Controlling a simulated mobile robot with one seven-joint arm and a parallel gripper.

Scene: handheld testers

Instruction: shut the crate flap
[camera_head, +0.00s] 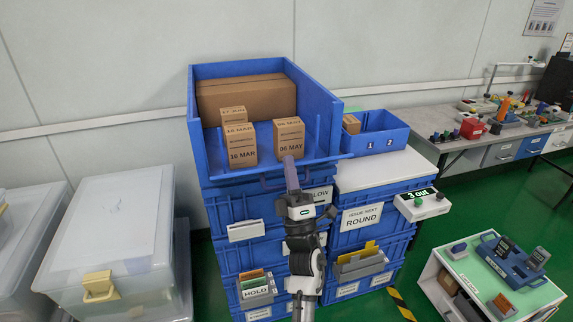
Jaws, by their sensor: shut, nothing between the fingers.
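A blue crate (192,100) stands on top of a stack of blue crates in the middle of the view. Its front side is open, and the blue flap (325,162) appears lowered along that side, tilted outward. Inside stand several small brown cartons with printed dates, such as 16 MAR (241,148) and 06 MAY (289,138), before a long brown box (245,97). My gripper (289,162) is shut and empty, pointing up at the front edge by the flap. It hides part of the flap, and I cannot tell whether it touches.
A smaller blue bin (385,142) marked 1 and 2 sits to the right on a white-topped stack. A "3 out" counter box (422,204) juts out at that stack's front right. Clear lidded tubs (110,235) stand left. A low white cart (490,275) is at lower right.

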